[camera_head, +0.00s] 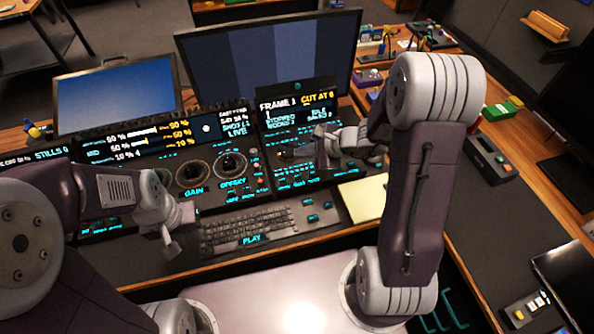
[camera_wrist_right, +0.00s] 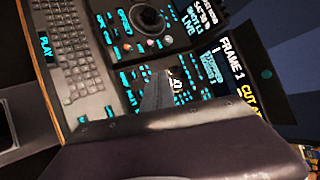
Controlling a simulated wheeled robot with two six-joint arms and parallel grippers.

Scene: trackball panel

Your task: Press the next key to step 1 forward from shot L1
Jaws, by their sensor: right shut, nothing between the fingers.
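The right control panel (camera_head: 300,180) has rows of small dark keys with cyan labels, too small to read, so I cannot tell which is the next key. Its screen (camera_head: 297,108) reads "FRAME 1" and "CUT AT", and it also shows in the wrist view (camera_wrist_right: 238,75). The left panel's screen (camera_head: 235,128) shows "SHOT L1 LIVE". My right gripper (camera_head: 287,153) is shut and empty over the right panel's keys. In the wrist view its fingers (camera_wrist_right: 157,88) hide some keys; I cannot tell whether they touch. My left gripper (camera_head: 174,249) hangs by the keyboard's left end, its jaw opening unclear.
A keyboard (camera_head: 247,229) with a cyan "PLAY" label lies in front of the panels. Trackballs (camera_head: 230,165) sit on the left panel. A large monitor (camera_head: 270,60) and a blue screen (camera_head: 120,92) stand behind. A yellow pad (camera_head: 362,199) lies beside my right arm.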

